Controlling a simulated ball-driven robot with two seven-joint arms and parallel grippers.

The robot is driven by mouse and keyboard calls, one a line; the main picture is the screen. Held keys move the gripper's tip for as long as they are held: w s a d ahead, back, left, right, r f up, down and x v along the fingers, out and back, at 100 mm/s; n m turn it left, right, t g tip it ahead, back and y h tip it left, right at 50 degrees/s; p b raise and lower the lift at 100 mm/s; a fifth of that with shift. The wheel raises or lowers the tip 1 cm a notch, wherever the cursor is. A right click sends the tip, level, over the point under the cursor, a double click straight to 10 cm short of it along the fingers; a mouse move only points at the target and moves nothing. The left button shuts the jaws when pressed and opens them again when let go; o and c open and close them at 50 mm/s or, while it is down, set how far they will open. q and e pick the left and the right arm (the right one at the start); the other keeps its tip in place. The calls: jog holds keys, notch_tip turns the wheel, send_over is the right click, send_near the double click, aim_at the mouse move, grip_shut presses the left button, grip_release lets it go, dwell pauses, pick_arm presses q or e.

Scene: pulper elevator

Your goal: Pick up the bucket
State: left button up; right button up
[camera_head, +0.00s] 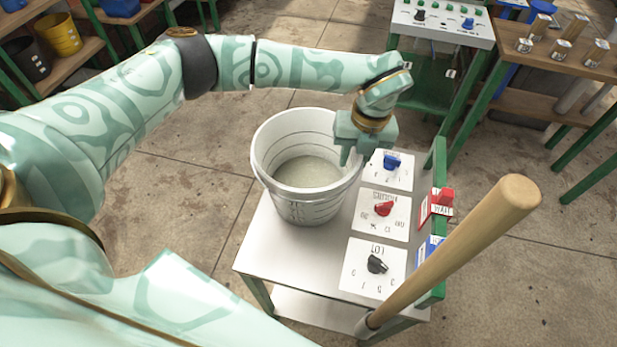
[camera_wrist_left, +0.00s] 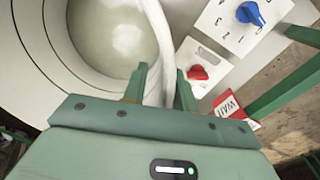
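A white bucket (camera_head: 290,205) with pale contents stands upright on the left part of a small metal table (camera_head: 265,255). The bucket (camera_wrist_left: 62,45) also fills the upper left of the left wrist view. My left gripper (camera_head: 352,158) points down at the bucket's right rim. In the left wrist view, the left gripper (camera_wrist_left: 160,92) has its fingers apart, one on the inner side of the rim and one on the outer side, with the wall between them. No clear grip on the wall shows. My right gripper is in neither view.
Beside the bucket are panels with a blue knob (camera_head: 391,162), a red knob (camera_head: 383,209) and a black knob (camera_head: 376,264). A wooden handle (camera_head: 455,250) rises at the table's front right. A workbench (camera_head: 560,60) stands at upper right, shelves (camera_head: 75,62) at upper left.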

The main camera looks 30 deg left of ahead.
pick_arm(q)
jog(key=shift+r, duration=0.15)
grip_shut()
dwell(1.2)
